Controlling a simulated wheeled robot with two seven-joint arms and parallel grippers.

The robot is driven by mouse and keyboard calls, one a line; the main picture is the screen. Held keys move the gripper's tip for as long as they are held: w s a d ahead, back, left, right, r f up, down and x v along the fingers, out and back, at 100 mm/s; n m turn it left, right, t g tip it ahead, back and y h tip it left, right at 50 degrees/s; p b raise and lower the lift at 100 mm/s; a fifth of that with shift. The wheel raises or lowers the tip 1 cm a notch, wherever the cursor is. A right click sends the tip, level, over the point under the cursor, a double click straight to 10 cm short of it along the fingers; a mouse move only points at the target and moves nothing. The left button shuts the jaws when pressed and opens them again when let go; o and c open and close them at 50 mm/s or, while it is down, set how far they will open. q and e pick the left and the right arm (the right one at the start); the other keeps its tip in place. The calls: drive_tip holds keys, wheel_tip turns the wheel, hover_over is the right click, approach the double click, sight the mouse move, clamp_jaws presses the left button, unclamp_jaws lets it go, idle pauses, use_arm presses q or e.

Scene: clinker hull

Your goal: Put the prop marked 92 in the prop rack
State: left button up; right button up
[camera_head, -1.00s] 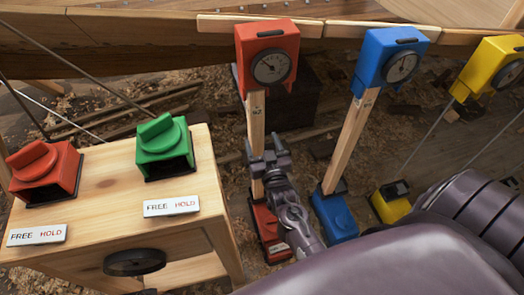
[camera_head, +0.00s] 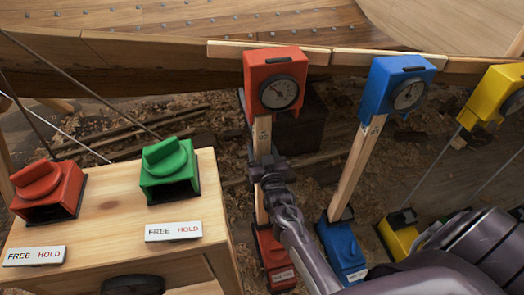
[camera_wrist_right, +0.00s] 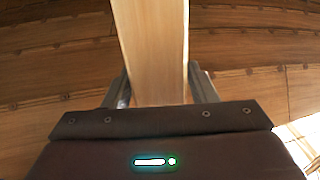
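A pale wooden prop (camera_head: 262,137) stands upright between a red gauge box (camera_head: 275,82) above and a red foot (camera_head: 272,255) below. A small dark mark near its top looks like 92, but is hard to read. My right gripper (camera_head: 268,168) is at the prop's middle. In the right wrist view the prop (camera_wrist_right: 155,50) runs between the two fingers (camera_wrist_right: 158,85), which sit close against both sides and look shut on it. A second wooden prop (camera_head: 352,170) leans under a blue gauge box (camera_head: 396,85). No prop rack can be made out. My left gripper is out of view.
A wooden bench (camera_head: 110,222) at left carries a red knob box (camera_head: 47,192) and a green knob box (camera_head: 169,170) with FREE/HOLD labels. A yellow gauge box (camera_head: 492,95) is at right. The planked hull (camera_head: 150,55) spans the top. Shavings litter the floor.

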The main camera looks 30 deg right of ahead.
clamp_jaws()
drive_tip(key=shift+r, duration=0.1)
drive_tip(key=shift+r+p, duration=0.45)
drive_tip(key=shift+p, duration=0.15)
idle(0.5)
drive_tip(key=shift+p+v, duration=0.95)
drive_tip(key=shift+v, duration=0.35)
drive_tip(key=shift+p+v, duration=1.4)
drive_tip(key=shift+v, duration=1.3)
